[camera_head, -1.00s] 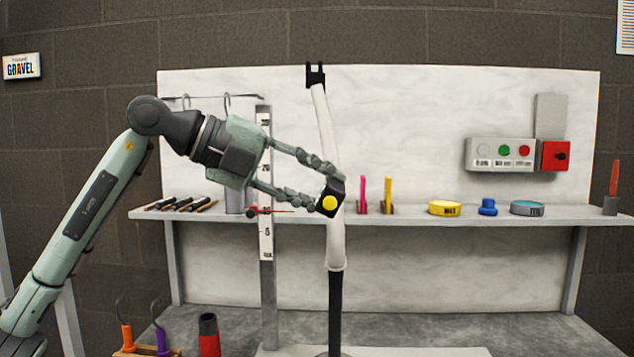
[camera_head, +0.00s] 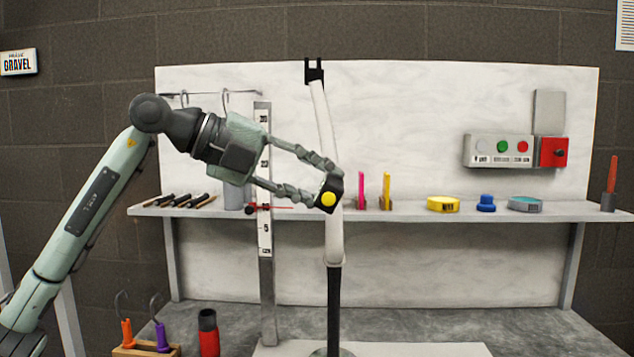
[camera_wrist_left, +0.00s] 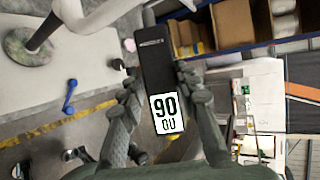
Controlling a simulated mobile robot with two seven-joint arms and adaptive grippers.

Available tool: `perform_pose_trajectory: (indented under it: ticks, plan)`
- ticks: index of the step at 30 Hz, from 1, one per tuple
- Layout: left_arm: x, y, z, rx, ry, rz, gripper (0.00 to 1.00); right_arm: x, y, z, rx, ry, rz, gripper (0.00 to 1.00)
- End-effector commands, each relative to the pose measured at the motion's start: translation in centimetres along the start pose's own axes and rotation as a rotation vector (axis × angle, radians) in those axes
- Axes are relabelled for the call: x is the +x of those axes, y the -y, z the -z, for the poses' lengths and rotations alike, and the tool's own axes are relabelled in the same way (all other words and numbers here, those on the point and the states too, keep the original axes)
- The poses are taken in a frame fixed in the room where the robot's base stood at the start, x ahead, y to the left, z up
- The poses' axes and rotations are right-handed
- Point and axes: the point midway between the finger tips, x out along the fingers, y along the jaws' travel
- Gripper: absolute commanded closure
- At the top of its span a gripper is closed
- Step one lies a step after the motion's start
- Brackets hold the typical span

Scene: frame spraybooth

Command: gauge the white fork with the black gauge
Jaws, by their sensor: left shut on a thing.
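The white fork (camera_head: 333,240) stands upright on a black post in the middle of the head view, with a black clamp-like piece at its top. My left gripper (camera_head: 325,180) is shut on the black gauge (camera_head: 324,199), which has a yellow round spot. The gauge overlaps the fork's tube at mid-height. In the left wrist view the gauge (camera_wrist_left: 155,70) lies between the fingers (camera_wrist_left: 158,90), its display reading "90 GU". Its far end is close to the white fork (camera_wrist_left: 100,18); I cannot tell whether they touch. My right gripper is not in view.
A shelf (camera_head: 415,214) behind holds pink and yellow sticks, a yellow tin (camera_head: 443,204), a blue knob-shaped item and a teal tin. An upright scale (camera_head: 264,175) with a red pointer stands left of the fork. A wooden holder with orange and purple-handled hooks is at lower left.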

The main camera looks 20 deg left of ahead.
Motion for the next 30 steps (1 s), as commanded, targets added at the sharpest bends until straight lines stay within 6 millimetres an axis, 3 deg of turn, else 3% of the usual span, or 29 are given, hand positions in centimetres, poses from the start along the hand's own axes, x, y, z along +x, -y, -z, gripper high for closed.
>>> perform_pose_trajectory:
  ticks: [30]
  plan:
    - [0.5, 0.1, -1.2, 0.000, 0.000, 0.001, 1.00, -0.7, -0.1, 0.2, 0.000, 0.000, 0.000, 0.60]
